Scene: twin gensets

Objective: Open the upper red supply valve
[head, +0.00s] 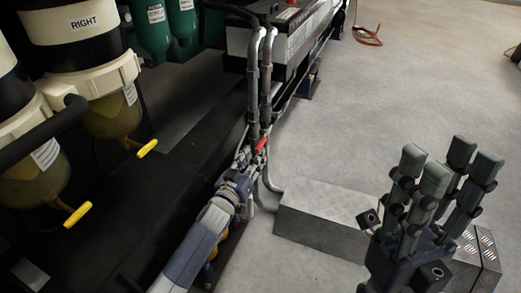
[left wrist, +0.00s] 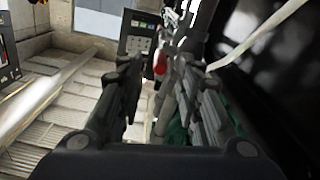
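The red valve handle (head: 262,145) is small and sits low on the grey pipes beside the dark base in the head view. It also shows as a red spot in the left wrist view (left wrist: 160,61), ahead of and between my finger tips. My left gripper (head: 244,161) is close to the handle, just below it in the head view. In the left wrist view its two fingers stand apart, with nothing clearly held. Whether a finger touches the handle I cannot tell. My right gripper (head: 444,168) is open and empty, pointing up at lower right, away from the valve.
Two grey pipes (head: 254,85) rise above the valve. A metal step box (head: 322,215) lies on the floor to its right. Filter bowls with yellow handles (head: 147,148) and a RIGHT label (head: 85,21) stand at left. The floor (head: 430,80) at upper right is mostly clear.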

